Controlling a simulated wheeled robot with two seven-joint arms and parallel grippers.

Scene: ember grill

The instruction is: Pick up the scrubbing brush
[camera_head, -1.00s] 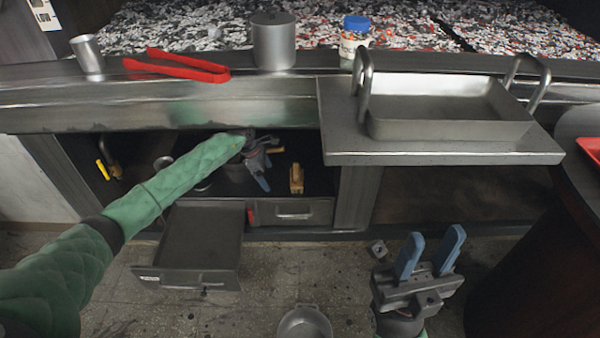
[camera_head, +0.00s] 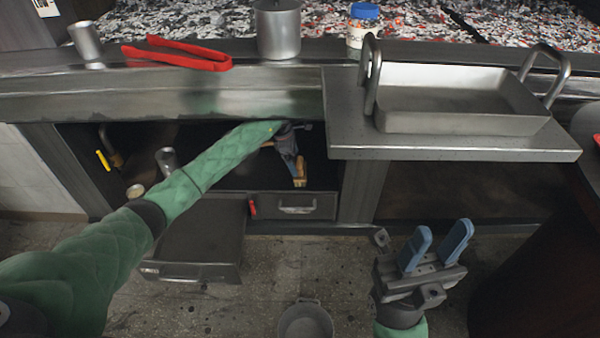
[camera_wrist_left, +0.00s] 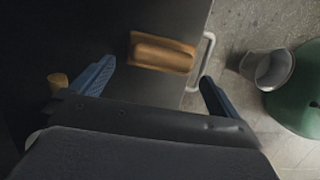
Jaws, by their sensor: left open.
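The scrubbing brush shows in the left wrist view (camera_wrist_left: 162,54) as a tan wooden block on the dark shelf. It lies ahead of my left gripper and between the lines of its two blue fingers. In the head view the brush (camera_head: 300,172) is partly hidden behind my left gripper (camera_head: 292,163), which reaches into the cabinet under the grill. In the left wrist view my left gripper (camera_wrist_left: 155,85) is open and empty, with the brush apart from its fingers. My right gripper (camera_head: 442,245) is open and empty, above the floor at the right.
The cabinet shelf (camera_head: 85,160) is dark, with the counter's front edge (camera_head: 200,105) above it. An open drawer (camera_head: 195,240) juts out below. A grey pot (camera_head: 305,322) stands on the floor. Red tongs (camera_head: 178,58) and a metal tray (camera_head: 455,115) are on top.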

